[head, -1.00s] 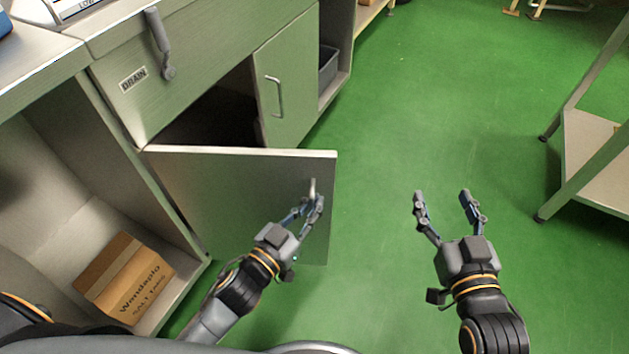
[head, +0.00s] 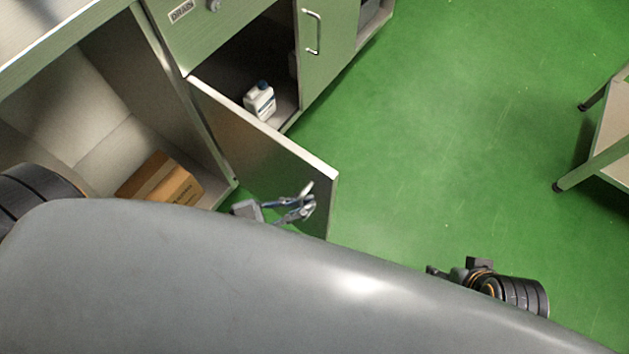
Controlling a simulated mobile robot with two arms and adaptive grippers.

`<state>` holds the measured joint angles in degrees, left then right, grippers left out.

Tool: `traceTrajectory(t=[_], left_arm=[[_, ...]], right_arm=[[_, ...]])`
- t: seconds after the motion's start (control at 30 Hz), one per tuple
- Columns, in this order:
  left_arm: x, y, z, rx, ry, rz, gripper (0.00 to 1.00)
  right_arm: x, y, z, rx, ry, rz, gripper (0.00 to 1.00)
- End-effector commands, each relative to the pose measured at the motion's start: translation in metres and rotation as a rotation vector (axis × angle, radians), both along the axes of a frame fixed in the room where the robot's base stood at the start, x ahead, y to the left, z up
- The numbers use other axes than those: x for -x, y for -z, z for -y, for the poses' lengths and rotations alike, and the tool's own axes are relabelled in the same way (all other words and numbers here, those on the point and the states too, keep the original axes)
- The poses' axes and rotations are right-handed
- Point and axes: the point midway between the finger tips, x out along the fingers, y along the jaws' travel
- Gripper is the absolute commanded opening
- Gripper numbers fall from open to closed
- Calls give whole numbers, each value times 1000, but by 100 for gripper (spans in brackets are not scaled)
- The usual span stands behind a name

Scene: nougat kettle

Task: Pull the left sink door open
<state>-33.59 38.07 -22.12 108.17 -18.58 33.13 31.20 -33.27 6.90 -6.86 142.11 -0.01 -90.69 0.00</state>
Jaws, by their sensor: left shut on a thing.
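The left sink door (head: 265,150) stands wide open, swung out from the cabinet on its left-hand hinge side. My left gripper (head: 305,203) is at the door's free end, on its near face, shut on the door handle (head: 307,188), which shows only in part. My right gripper is hidden behind my own grey body; only part of that wrist (head: 475,275) shows at the lower right. The right sink door (head: 325,45) is closed and has a bar handle.
A white bottle with a blue cap (head: 260,101) stands inside the opened cabinet. A cardboard box (head: 160,180) sits in the open bay at left. A shelf unit (head: 605,150) stands at right. The green floor (head: 440,130) between is clear.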

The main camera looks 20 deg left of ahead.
Motion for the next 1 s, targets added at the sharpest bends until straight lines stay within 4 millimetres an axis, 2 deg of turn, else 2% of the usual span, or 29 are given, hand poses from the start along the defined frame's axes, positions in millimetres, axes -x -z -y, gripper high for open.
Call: traceTrajectory(t=[0.03,0.3,0.77,0.8,0.87,1.0], left_arm=[[2,-2,-5,-6,11,1,0],[17,0,-13,-5,63,2,0],[20,0,-14,-3,71,3,0],[20,0,-14,-3,71,3,10],[20,0,-14,-3,71,3,19],[21,0,-13,-2,73,2,19]], right_arm=[[0,-3,0,0,0,1,67],[0,-8,0,0,0,1,67],[0,-8,0,0,-1,2,67],[0,-8,0,0,-1,2,67],[0,-8,0,0,0,2,67],[0,-8,0,-1,-1,2,67]])
